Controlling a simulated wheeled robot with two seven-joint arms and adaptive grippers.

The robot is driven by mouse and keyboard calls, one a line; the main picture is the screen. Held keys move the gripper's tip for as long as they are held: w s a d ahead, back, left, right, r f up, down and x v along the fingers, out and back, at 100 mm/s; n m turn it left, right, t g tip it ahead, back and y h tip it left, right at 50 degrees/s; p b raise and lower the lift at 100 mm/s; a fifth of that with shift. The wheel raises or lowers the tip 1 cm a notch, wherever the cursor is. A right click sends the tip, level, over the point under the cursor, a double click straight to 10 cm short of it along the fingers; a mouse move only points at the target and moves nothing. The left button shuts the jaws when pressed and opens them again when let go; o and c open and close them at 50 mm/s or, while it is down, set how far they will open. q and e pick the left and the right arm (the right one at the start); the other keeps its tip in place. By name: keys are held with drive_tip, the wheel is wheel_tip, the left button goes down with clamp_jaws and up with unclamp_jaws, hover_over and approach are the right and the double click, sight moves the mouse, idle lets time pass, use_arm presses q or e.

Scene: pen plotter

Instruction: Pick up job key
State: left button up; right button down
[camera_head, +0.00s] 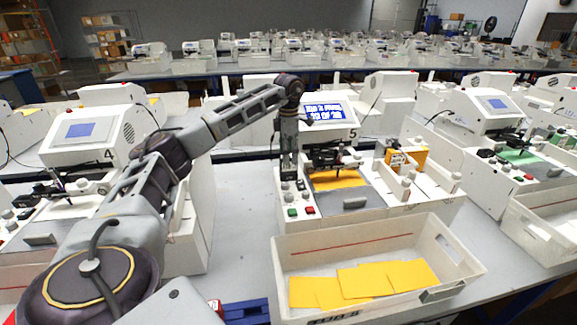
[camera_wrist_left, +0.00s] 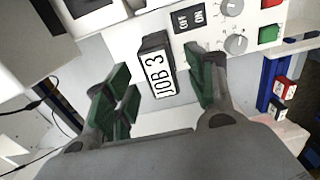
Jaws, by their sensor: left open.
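The job key, a black block with a white label reading JOB 3 (camera_wrist_left: 158,74), shows upper middle in the left wrist view, at the white plotter's panel beside the OFF/ON switch (camera_wrist_left: 190,19). My left gripper (camera_wrist_left: 157,92) is open, with one green-padded finger on each side of the key. Whether the pads touch it I cannot tell; gaps show on both sides. In the head view my left gripper (camera_head: 289,180) points down at the left front of plotter 5 (camera_head: 330,205), and the key is not distinguishable there. My right gripper is not in view.
A white bin (camera_head: 375,243) with yellow sheets (camera_head: 362,282) stands in front of plotter 5. A blue rack (camera_head: 246,313) sits at the bottom edge; red and black blocks (camera_wrist_left: 284,88) show at right in the wrist view. Plotter 4 (camera_head: 90,135) stands left.

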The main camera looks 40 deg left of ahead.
use_arm(q)
drive_tip(key=shift+f, duration=1.15)
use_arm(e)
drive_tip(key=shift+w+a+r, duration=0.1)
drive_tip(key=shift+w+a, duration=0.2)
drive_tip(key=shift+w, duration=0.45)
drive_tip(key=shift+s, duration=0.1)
use_arm(q)
drive_tip(key=shift+c, duration=0.3)
drive_tip(key=c, duration=1)
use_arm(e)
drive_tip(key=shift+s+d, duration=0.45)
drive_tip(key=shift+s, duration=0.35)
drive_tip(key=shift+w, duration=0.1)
